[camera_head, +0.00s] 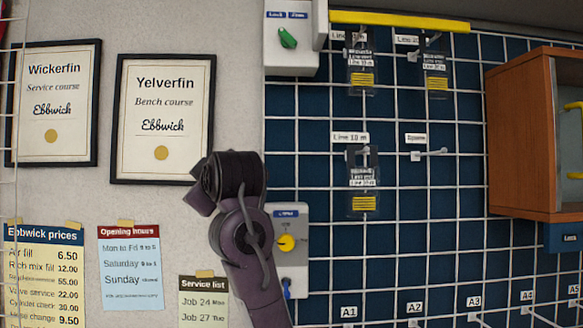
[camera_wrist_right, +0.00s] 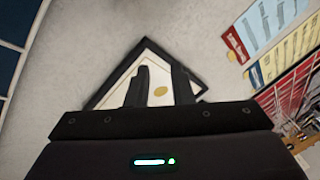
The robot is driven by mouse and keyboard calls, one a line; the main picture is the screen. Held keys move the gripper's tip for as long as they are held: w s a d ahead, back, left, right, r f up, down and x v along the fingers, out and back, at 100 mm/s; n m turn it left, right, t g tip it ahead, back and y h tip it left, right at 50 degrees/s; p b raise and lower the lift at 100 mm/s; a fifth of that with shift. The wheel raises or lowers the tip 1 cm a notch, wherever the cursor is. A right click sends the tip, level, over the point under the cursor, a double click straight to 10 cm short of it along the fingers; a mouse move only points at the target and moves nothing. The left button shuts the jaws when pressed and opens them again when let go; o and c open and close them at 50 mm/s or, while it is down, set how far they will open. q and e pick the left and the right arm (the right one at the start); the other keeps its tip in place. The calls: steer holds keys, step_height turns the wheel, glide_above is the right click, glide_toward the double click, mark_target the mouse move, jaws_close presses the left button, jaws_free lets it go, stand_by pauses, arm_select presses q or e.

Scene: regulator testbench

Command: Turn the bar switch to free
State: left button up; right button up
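In the head view, a white box (camera_head: 302,58) at the top carries a green switch handle (camera_head: 287,38). Two small labels sit above it; they look like "Lock" on the left and "Free" on the right. The handle is tilted, its upper end towards the left label. My right arm rises from the bottom, well below this switch and apart from it. My right gripper (camera_wrist_right: 161,75) shows in the wrist view with its two fingers apart and nothing between them, in front of a framed certificate (camera_wrist_right: 125,92). My left gripper is out of view.
A lower white box (camera_head: 296,270) with a yellow knob (camera_head: 286,243) and a blue handle (camera_head: 287,288) stands beside my arm, partly hidden. Wire grid with hanging packets (camera_head: 362,78) lies right of the switch. A wooden cabinet (camera_head: 520,130) is far right. Framed certificates hang left.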

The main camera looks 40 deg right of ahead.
steer(key=s+d+r+t+h, duration=0.25)
steer(key=s+r, duration=0.55)
steer(key=r, duration=0.6)
steer(key=m+h+p, duration=0.1)
steer(key=m, duration=0.1)
glide_toward(290, 38)
steer(key=shift+n+t, duration=0.3)
steer(key=shift+t, duration=0.05)
steer(key=p+x, duration=0.4)
steer(key=x, duration=0.3)
steer(key=shift+w+d, duration=0.1)
steer(key=shift+w, duration=0.15)
steer(key=shift+w+d+p, duration=0.3)
steer(key=shift+w, duration=0.15)
steer(key=shift+w, duration=0.1)
jaws_close()
